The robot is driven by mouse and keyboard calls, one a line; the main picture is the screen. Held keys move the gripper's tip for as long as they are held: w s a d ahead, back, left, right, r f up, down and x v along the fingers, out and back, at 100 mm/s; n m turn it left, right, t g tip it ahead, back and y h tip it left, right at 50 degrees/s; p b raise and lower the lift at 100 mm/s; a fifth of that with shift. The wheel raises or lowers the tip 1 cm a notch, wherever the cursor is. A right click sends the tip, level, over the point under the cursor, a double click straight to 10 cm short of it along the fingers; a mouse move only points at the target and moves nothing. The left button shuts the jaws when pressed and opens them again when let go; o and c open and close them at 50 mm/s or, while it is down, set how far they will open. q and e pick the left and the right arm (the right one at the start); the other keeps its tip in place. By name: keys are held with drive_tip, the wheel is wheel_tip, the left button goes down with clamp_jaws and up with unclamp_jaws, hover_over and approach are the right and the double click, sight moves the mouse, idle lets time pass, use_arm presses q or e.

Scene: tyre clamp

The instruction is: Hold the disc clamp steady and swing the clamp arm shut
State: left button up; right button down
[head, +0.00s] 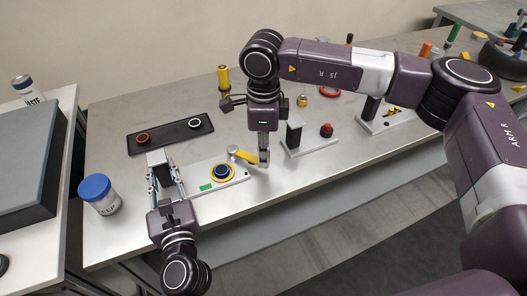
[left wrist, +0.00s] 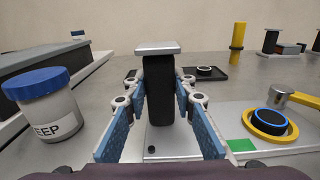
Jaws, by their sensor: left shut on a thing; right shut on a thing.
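The disc clamp is a pale base plate (head: 206,187) with a black post (head: 156,160) at its left end, a green patch and a yellow ring with a blue-rimmed black disc (head: 222,171). My left gripper (head: 165,180) is shut on the post; the left wrist view shows its blue pads on both sides of the post (left wrist: 158,95). The yellow clamp arm (head: 243,156) lies at the right, its grey-tipped end (left wrist: 279,97) just behind the disc (left wrist: 271,122). My right gripper (head: 264,160) is shut on the arm's outer end, its contact partly hidden.
A black tray (head: 170,138) with two ringed discs lies behind the clamp. A blue-lidded jar (head: 99,194) stands left of my left gripper. A yellow cylinder (head: 223,78) stands behind, and another fixture (head: 309,145) is close right of my right gripper.

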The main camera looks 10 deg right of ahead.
drive_tip(key=shift+a, duration=0.1)
idle(0.3)
drive_tip(key=s+a+m, duration=0.1)
drive_tip(key=m, duration=0.1)
drive_tip(key=s+a+m, duration=0.1)
drive_tip(key=m, duration=0.1)
drive_tip(key=shift+a, duration=0.2)
drive_tip(key=a+m, duration=0.1)
drive_tip(key=m, duration=0.1)
drive_tip(key=s+a+m, duration=0.1)
drive_tip(key=a+m, duration=0.1)
drive_tip(key=shift+a, duration=0.3)
drive_tip(key=a+m, duration=0.3)
drive_tip(key=m, duration=0.1)
drive_tip(key=shift+w+a+m, duration=0.3)
drive_tip(key=shift+a+m, duration=0.6)
drive_tip(key=shift+m, duration=0.3)
drive_tip(key=shift+w+a+m, duration=0.5)
drive_tip(key=shift+a+m, duration=0.3)
drive_tip(key=shift+m, duration=0.4)
drive_tip(key=c, duration=1.7)
unclamp_jaws()
drive_tip(key=shift+c, duration=0.2)
